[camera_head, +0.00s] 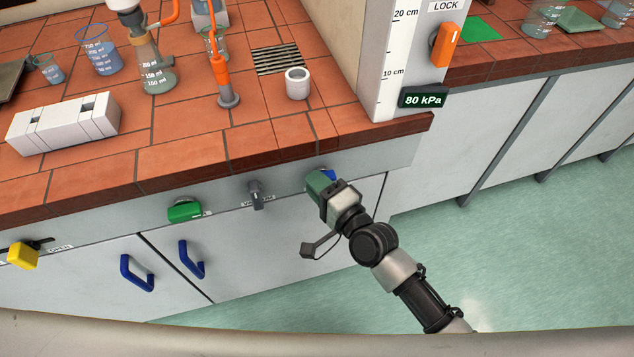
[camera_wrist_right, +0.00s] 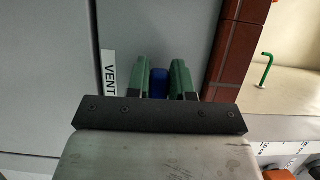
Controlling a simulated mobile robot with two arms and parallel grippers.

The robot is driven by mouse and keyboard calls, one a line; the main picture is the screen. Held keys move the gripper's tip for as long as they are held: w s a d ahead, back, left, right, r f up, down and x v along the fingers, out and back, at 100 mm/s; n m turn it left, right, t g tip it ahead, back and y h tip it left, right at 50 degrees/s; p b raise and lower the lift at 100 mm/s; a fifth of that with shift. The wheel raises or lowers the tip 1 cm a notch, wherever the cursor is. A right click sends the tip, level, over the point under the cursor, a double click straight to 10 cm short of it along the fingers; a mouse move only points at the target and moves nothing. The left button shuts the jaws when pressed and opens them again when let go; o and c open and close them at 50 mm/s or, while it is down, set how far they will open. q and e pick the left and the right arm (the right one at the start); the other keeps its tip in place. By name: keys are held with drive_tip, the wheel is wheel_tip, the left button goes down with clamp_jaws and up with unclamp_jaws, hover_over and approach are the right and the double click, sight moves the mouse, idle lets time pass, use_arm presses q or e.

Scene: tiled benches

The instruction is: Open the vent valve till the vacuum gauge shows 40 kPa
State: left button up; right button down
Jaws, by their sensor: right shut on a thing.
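The vacuum gauge (camera_head: 423,99) is a dark display reading 80 kPa, on the white post at the bench corner. The vent valve has a blue handle, of which a small part (camera_head: 329,175) shows on the bench front; most is hidden by my gripper. In the right wrist view the blue handle (camera_wrist_right: 159,83) stands between two green fingers, beside a VENT label (camera_wrist_right: 109,73). My right gripper (camera_head: 321,184) is shut on this handle; it also shows in the right wrist view (camera_wrist_right: 160,80). My left gripper is not in view.
On the same panel are a grey valve (camera_head: 257,194), a green knob (camera_head: 185,211) and a yellow lever (camera_head: 22,256). Blue cupboard handles (camera_head: 137,273) stick out below. An orange lock switch (camera_head: 445,44) sits above the gauge. Glassware, including a flask (camera_head: 157,77), stands on the bench.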

drive_tip(key=shift+r+p, duration=0.1)
drive_tip(key=shift+p, duration=0.3)
drive_tip(key=n+p, duration=0.1)
drive_tip(key=p, duration=0.1)
drive_tip(key=n+h+p, duration=0.1)
drive_tip(key=n+p, duration=0.1)
drive_tip(key=p, duration=0.1)
drive_tip(key=n+g+h+p, duration=0.1)
drive_tip(key=n+p, duration=0.1)
drive_tip(key=p, duration=0.1)
drive_tip(key=shift+d+f, duration=0.2)
drive_tip(key=shift+f, duration=0.05)
drive_tip(key=shift+w+d+f+n+h+p, duration=0.1)
drive_tip(key=shift+f+n+h+p, duration=0.1)
drive_tip(key=shift+n+h+p, duration=0.45)
drive_tip(key=shift+w+d+f+n+h+p, duration=0.1)
drive_tip(key=shift+f+n+h+p, duration=0.15)
drive_tip(key=shift+n+p, duration=0.7)
drive_tip(key=c, duration=1)
unclamp_jaws()
drive_tip(key=shift+s, duration=0.1)
drive_tip(key=v, duration=1)
drive_tip(key=shift+s+d+r, duration=0.2)
drive_tip(key=shift+s, duration=0.05)
